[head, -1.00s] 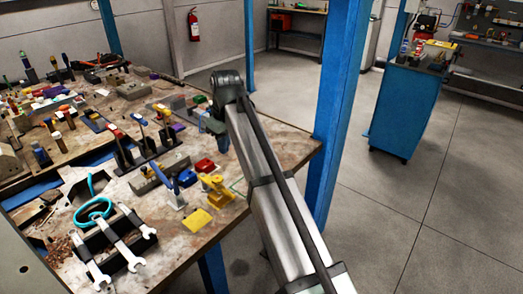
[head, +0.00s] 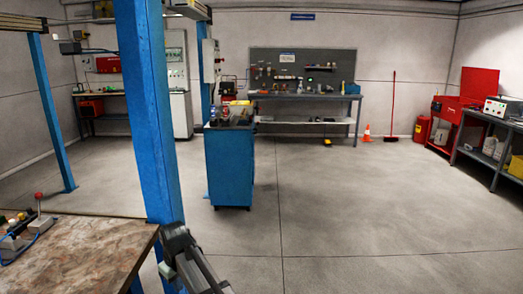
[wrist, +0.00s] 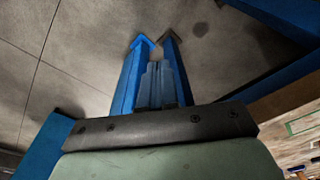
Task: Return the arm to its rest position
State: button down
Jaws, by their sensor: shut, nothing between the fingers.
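My gripper (wrist: 156,42) shows in the wrist view, its two blue fingers pointing up the picture. It is shut, with nothing held, and grey floor shows behind it. In the head view only a short piece of my arm (head: 188,262) shows at the bottom, beside the foot of a blue post. The gripper itself is outside the head view.
A workbench (head: 75,255) fills the lower left, beside the blue post (head: 152,120). A blue cabinet (head: 229,165) stands on the floor beyond. A back bench (head: 300,97) and a red cabinet (head: 470,100) line the walls. The floor (head: 350,215) is open at right.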

jog(key=d+f+m, duration=0.3)
jog(key=d+f, duration=0.3)
jog(key=d, duration=0.5)
jog(key=s+d+f+m, duration=0.15)
jog(key=d+f, duration=0.35)
jog(key=d, duration=0.6)
jog(key=w+d+f+m, duration=0.1)
jog(key=d+f+m, duration=0.35)
jog(key=d, duration=0.75)
jog(key=s+d+f+m+h, duration=0.1)
jog(key=s+d+f, duration=0.2)
jog(key=d, duration=0.3)
jog(key=s+d+f+m, duration=0.1)
jog(key=s+d+f, duration=0.2)
jog(key=s+d, duration=0.15)
jog(key=s+f+g, duration=0.3)
jog(key=s+f, duration=0.7)
jog(key=s, duration=0.4)
jog(key=s+f+g, duration=0.4)
jog(key=s+f, duration=0.6)
jog(key=s, duration=0.5)
jog(key=shift+d+f, duration=0.3)
jog(key=shift+f, duration=0.1)
